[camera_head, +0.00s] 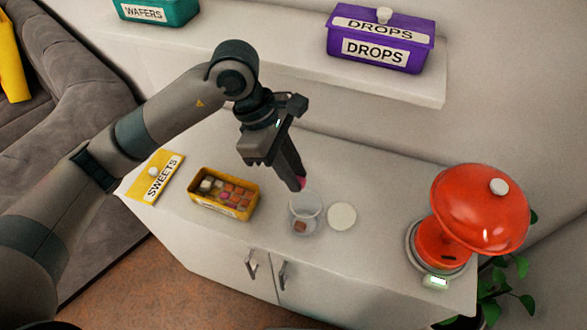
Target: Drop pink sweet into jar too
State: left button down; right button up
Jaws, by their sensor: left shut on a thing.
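My left gripper (297,182) points down from the arm that comes in from the left. It is shut on a pink sweet (302,183), of which only a small part shows at the fingertips. The sweet is at the far rim of a clear jar (306,214) in the picture; its exact height above the jar is hard to tell. The open jar stands on the white cabinet top and has a brown-orange sweet (301,227) at its bottom. A yellow box (226,208) left of the jar holds several white, pink and brown-orange sweets. My right gripper is not in view.
A round white lid (342,216) lies right of the jar. A yellow SWEETS lid (156,180) lies left of the box. A red scale-like object (480,210) stands at the right. A shelf above holds a purple DROPS box (380,38) and a teal WAFERS box (158,12).

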pick_arm(q)
jog(key=c, duration=1.6)
grip_release()
jog(key=shift+o, duration=0.2)
jog(key=b+v, duration=0.5)
jog(key=v, duration=1.2)
jog(key=shift+a+r+b, duration=0.15)
jog(key=shift+b, duration=0.15)
jog(key=shift+w, duration=0.1)
